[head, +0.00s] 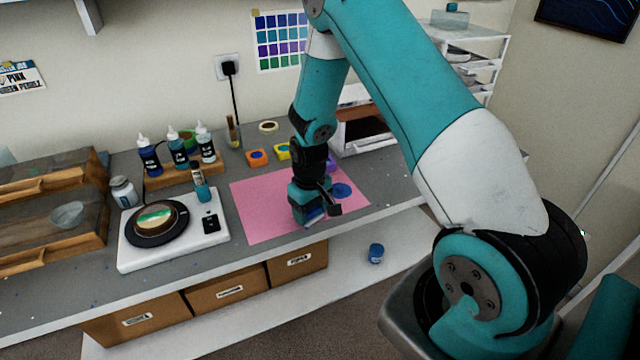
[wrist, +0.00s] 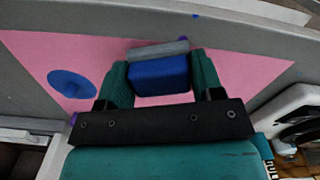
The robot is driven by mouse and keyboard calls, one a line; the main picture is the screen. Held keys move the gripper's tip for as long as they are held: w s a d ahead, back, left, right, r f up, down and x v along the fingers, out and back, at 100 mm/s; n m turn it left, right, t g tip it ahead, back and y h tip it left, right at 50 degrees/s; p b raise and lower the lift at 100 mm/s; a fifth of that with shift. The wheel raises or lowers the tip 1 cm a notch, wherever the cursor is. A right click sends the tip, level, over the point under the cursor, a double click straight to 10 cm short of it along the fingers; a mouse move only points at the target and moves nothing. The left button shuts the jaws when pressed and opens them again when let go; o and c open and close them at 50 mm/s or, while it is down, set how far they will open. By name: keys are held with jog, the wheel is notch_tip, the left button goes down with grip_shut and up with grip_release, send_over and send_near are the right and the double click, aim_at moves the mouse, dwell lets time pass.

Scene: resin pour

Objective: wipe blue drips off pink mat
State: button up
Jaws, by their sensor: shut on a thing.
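The pink mat (head: 262,208) lies flat on the grey bench; it also shows in the wrist view (wrist: 225,58). A round flat blue patch (head: 342,190) is on its right part, and appears at the left in the wrist view (wrist: 72,84). My gripper (head: 308,212) is over the mat, left of the patch and apart from it. It is shut on a blue sponge-like block (wrist: 160,76) with a grey layer along one side. The block is low at the mat; I cannot tell whether it touches. Mat under my gripper is hidden.
A white scale (head: 135,258) with a dark round turntable stands left of the mat. Bottles on a wooden rack (head: 165,180) and small coloured pots (head: 257,157) stand behind. A blue jar (head: 376,253) is on the lower shelf. A small blue spot (wrist: 196,16) marks the bench edge.

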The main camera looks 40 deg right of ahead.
notch_tip(320, 180, up, 3)
jog(key=shift+r+p, duration=0.2)
jog(key=shift+p, duration=0.3)
jog(key=shift+r+p, duration=1.65)
jog(key=shift+r, duration=0.55)
jog(key=shift+f, duration=0.15)
